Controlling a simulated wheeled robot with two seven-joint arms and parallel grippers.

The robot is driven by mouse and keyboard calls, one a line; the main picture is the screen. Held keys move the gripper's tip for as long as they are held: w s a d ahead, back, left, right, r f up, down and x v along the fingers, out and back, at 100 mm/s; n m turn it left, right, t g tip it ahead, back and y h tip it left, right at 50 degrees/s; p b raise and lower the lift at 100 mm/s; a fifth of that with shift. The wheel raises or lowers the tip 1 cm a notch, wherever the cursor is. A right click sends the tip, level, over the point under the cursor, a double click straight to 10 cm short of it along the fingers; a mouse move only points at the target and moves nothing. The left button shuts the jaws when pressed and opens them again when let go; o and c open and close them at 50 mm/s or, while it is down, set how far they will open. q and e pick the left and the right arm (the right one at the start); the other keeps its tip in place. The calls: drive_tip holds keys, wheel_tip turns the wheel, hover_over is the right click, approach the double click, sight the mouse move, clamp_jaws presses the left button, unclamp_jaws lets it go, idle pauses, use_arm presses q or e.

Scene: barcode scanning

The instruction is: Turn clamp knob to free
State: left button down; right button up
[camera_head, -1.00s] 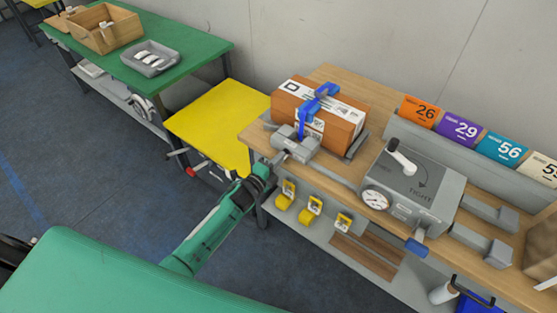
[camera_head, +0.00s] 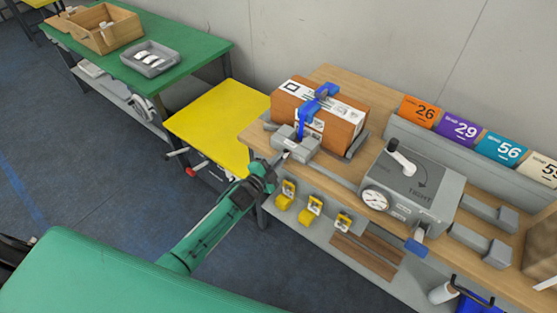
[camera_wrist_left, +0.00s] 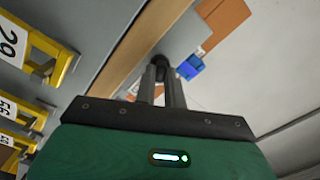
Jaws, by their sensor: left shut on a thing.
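The clamp is a grey block (camera_head: 297,143) at the front left of the wooden bench, against a brown parcel (camera_head: 346,128) with a white label and a blue bracket (camera_head: 310,112) over it. My left gripper (camera_head: 280,160) is at the block's front side. In the left wrist view, its two fingers (camera_wrist_left: 162,85) are shut on a small dark knob (camera_wrist_left: 160,64) on the clamp. The fingers mostly hide the knob in the head view. My right gripper is not in view.
A grey box with a gauge, a crank and the word TIGHT (camera_head: 415,192) stands right of the clamp. Yellow holders (camera_head: 310,208) hang below the bench's front edge. A yellow table (camera_head: 215,122) is to the left. Open floor lies in front.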

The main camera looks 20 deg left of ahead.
use_arm(q)
drive_tip(key=shift+f+n, duration=0.1)
drive_tip(key=shift+n, duration=5.7)
drive_tip(key=c, duration=1.8)
unclamp_jaws()
drive_tip(key=shift+o, duration=0.2)
